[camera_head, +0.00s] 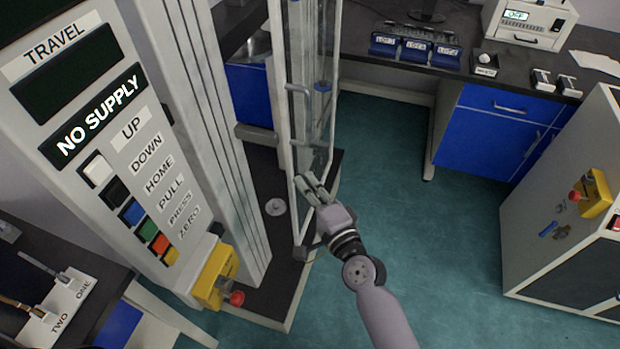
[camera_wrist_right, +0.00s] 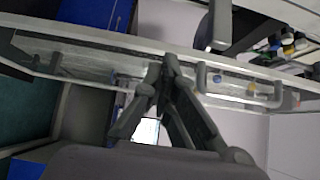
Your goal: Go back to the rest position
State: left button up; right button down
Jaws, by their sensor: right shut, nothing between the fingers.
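My right gripper (camera_head: 308,182) is at the middle of the head view, its arm reaching up from the bottom right. Its fingers are shut and empty. They are close to the clear door (camera_head: 312,110) of the tall machine, in front of its lower part; I cannot tell whether they touch it. In the right wrist view the closed fingers (camera_wrist_right: 168,75) stand before the door's pale frame (camera_wrist_right: 110,45), with a grey handle (camera_wrist_right: 238,84) beside them. My left gripper is not in view.
The machine's button panel (camera_head: 130,180) stands at left, with a yellow switch box (camera_head: 215,278) low on it. A grey cabinet (camera_head: 565,225) is at right. A bench with blue drawers (camera_head: 490,130) is behind. Green floor (camera_head: 450,230) is clear between them.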

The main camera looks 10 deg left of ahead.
jog(key=s+a, duration=0.5)
jog(key=s, duration=0.2)
jog(key=s+d+f+n+g+h, duration=0.2)
jog(key=s+d+f+n+g, duration=0.15)
jog(key=f, duration=0.85)
jog(key=s+d+f+n+g+h, duration=0.2)
jog(key=s+d+f, duration=0.25)
jog(key=f, duration=0.85)
jog(key=s+d+f+n+g+h, duration=0.1)
jog(key=s+d+f+n+g, duration=0.2)
jog(key=f, duration=0.9)
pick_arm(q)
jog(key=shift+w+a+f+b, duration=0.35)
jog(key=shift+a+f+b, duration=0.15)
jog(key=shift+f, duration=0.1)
pick_arm(e)
jog(key=s+d+f+n+g+h, duration=0.2)
jog(key=s+d+f, duration=0.6)
jog(key=s+d, duration=0.3)
jog(key=s+d+f+n+g+h, duration=0.3)
jog(key=s+d+f, duration=0.5)
jog(key=s+d, duration=0.3)
jog(key=shift+s, duration=1.05)
jog(key=shift+f+g, duration=0.1)
jog(key=shift+g, duration=0.15)
